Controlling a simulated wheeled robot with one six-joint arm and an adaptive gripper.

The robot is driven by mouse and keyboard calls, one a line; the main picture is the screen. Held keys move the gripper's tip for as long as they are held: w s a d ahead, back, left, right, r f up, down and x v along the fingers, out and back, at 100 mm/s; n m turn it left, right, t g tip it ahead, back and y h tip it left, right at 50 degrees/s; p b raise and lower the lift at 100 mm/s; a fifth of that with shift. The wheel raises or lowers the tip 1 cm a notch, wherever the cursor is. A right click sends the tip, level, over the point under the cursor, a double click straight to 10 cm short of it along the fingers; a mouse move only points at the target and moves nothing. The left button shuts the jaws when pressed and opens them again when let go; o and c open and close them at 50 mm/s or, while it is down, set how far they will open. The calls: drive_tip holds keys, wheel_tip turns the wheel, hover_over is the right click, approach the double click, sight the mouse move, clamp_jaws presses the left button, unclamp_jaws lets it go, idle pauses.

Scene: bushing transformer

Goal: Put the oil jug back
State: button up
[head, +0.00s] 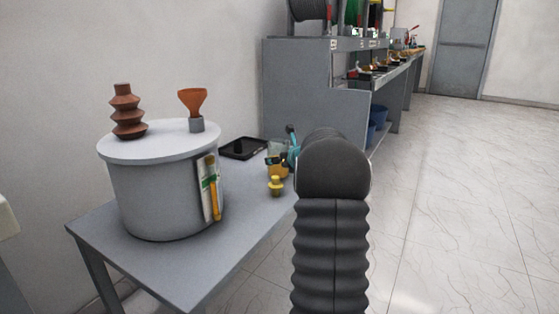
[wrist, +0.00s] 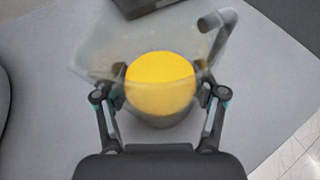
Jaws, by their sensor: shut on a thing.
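The oil jug (wrist: 100,58) is clear and see-through in the wrist view, with a handle at its upper right. A round yellow area shows at its middle; I cannot tell whether it is oil or a lid. My gripper (wrist: 162,92) is shut on the jug, one finger on each side. In the head view the jug (head: 277,147) shows beside my gripper (head: 283,160), near the grey table's right edge, partly hidden by my arm. I cannot tell whether its base touches the table.
The grey table (head: 190,262) carries a large grey drum (head: 150,195) with a brown ribbed bushing (head: 126,112) and an orange funnel (head: 193,101) on top. A shelf unit (head: 310,95) stands behind.

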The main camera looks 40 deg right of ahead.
drive_tip(key=o, duration=1.5)
drive_tip(key=shift+f, duration=0.1)
drive_tip(key=shift+s+r, duration=0.1)
drive_tip(key=shift+r, duration=0.2)
drive_tip(key=p+v, duration=0.1)
drive_tip(key=v, duration=1)
drive_tip(key=shift+s, duration=0.4)
